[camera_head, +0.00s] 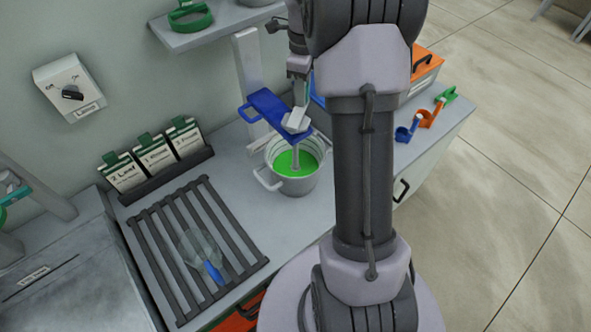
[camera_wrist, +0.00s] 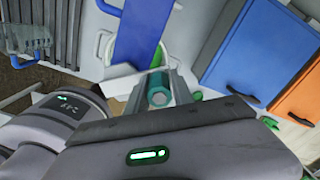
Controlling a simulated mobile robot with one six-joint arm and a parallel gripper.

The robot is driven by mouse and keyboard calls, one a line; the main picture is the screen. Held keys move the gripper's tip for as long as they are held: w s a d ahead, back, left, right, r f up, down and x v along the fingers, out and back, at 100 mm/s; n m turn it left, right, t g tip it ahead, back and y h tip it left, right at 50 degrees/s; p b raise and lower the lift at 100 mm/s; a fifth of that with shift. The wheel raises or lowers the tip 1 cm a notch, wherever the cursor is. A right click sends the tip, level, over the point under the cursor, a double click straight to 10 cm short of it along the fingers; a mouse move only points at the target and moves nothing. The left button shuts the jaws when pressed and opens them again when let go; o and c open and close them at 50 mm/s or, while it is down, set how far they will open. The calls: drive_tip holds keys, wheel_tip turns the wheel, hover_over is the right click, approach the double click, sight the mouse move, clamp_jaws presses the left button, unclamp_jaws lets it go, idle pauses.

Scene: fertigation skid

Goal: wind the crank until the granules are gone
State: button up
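A pot (camera_head: 296,180) with ribbed metal walls and side handles stands on the bench, holding bright green liquid (camera_head: 296,161). I cannot make out separate granules in it. A blue stirrer head (camera_head: 268,105) on a white post reaches over the pot, and its pale shaft goes down into the liquid. A light crank part (camera_head: 296,121) sits on top. My gripper (camera_head: 299,72) is above the crank, partly hidden by my arm. In the wrist view, my gripper (camera_wrist: 158,86) has its fingers closed around the teal crank knob (camera_wrist: 158,96).
A dark slatted rack (camera_head: 190,250) with a clear blue-handled scoop (camera_head: 208,262) lies left of the pot. Labelled packets (camera_head: 155,155) stand behind it. A wall switch box (camera_head: 70,90) is at left. Coloured scoops (camera_head: 430,115) and an orange box (camera_head: 424,68) are right.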

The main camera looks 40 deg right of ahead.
drive_tip(key=shift+o, duration=1.4)
drive_tip(key=shift+f, duration=0.15)
drive_tip(key=shift+s, duration=0.1)
wheel_tip(320, 180, up, 8)
drive_tip(key=p, duration=0.5)
drive_tip(key=shift+a+f+p, duration=0.1)
drive_tip(key=shift+f+p, duration=0.15)
drive_tip(key=shift+p, duration=0.15)
drive_tip(key=shift+f, duration=0.1)
drive_tip(key=shift+a, duration=0.1)
